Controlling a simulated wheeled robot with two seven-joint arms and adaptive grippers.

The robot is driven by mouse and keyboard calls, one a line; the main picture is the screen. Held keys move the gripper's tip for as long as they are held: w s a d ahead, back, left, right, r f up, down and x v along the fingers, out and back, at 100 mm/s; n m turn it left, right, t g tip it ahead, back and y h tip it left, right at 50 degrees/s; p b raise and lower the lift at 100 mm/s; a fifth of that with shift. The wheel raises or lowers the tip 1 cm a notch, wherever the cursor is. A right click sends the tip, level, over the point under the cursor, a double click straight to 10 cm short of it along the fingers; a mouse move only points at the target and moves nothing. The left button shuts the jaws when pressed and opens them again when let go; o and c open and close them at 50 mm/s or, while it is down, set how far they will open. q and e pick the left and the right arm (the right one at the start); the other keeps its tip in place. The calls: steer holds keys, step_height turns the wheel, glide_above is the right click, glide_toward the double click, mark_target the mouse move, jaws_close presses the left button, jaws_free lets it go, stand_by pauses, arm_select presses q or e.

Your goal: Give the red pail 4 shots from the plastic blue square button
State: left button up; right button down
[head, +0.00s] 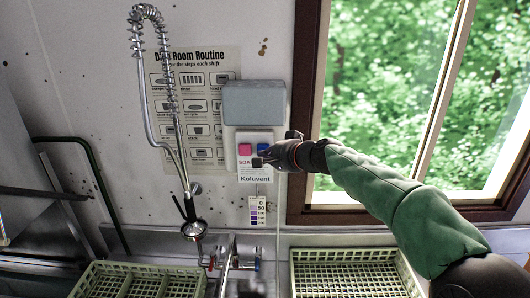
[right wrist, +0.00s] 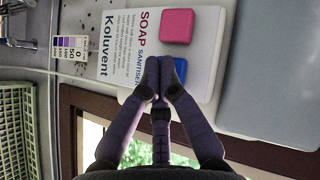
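The blue square button (head: 262,147) sits on the front of a white dispenser panel (head: 244,165), right of a pink square button (head: 245,149). My right gripper (head: 259,161) is shut and empty at the panel, its tips just below the blue button in the head view. In the right wrist view the closed fingertips (right wrist: 158,76) partly cover one edge of the blue button (right wrist: 180,71); I cannot tell whether they touch it. The pink button (right wrist: 177,26) is clear of the fingers. No red pail shows in either view. My left gripper is not in view.
A grey box (head: 254,102) is mounted above the panel. A spring-hose sprayer (head: 172,100) hangs on the left. Two green racks (head: 350,255) stand below, with a faucet (head: 229,262) between them. A window frame (head: 309,75) is close on the right.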

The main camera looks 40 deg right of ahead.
steer(key=shift+a, duration=0.1)
steer(key=shift+s+a, duration=0.8)
steer(key=shift+s, duration=0.15)
steer(key=shift+s+a, duration=0.75)
steer(key=shift+s, duration=0.2)
